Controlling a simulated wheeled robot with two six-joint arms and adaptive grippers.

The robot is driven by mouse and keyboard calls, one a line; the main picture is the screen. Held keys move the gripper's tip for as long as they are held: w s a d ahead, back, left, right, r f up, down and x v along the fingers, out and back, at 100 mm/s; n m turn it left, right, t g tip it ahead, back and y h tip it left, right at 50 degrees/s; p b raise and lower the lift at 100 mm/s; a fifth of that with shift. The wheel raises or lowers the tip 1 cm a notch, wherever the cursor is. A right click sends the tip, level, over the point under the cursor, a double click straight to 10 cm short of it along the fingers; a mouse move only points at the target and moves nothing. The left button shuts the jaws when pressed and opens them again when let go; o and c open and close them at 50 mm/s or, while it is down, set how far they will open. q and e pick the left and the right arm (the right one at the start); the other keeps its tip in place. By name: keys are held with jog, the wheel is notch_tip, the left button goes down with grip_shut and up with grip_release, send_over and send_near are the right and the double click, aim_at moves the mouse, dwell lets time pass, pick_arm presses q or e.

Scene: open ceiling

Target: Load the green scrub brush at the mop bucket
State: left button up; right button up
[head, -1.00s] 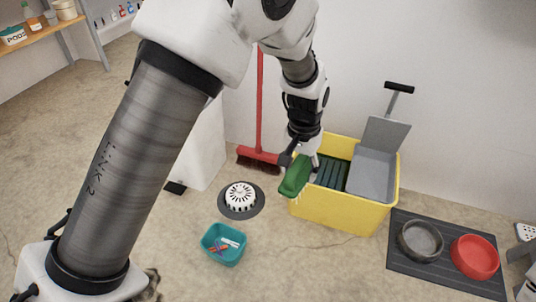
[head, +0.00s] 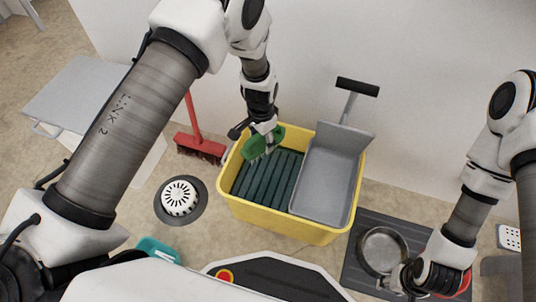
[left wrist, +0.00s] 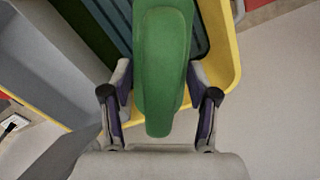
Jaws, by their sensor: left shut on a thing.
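The green scrub brush (head: 257,144) is held in my left gripper (head: 264,133), over the back left part of the yellow mop bucket (head: 283,222). In the left wrist view the brush (left wrist: 161,62) sits between the two fingers of the left gripper (left wrist: 161,95). The bucket's yellow rim (left wrist: 224,70) shows behind it. The bucket has a dark green slatted part (head: 265,178) on its left and a grey wringer (head: 325,183) on its right. My right gripper (head: 402,283) is low at the right, near the bowls; its fingers are too small to read.
A red broom (head: 196,138) stands behind left of the bucket. A white drain cover (head: 180,198) and a teal bin (head: 158,250) are on the floor at left. A dark mat (head: 357,262) with a grey bowl (head: 381,250) lies at right.

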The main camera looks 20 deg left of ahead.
pick_arm(q)
jog(key=f+m+b, duration=0.1)
jog(key=f+b, duration=0.1)
jog(key=f, duration=0.2)
jog(key=s+d+f+m+b, duration=0.1)
jog(key=f+b, duration=0.1)
jog(key=f, duration=0.3)
jog(key=s+f+b, duration=0.1)
jog(key=f+b, duration=0.2)
jog(key=f, duration=0.2)
jog(key=shift+s+d+f+m, duration=0.2)
jog(key=shift+s+f+m, duration=0.05)
jog(key=shift+m, duration=0.15)
jog(key=shift+f, duration=0.5)
dwell(1.6)
notch_tip(320, 180, up, 7)
jog(key=p, duration=0.7)
jog(key=shift+p, duration=0.4)
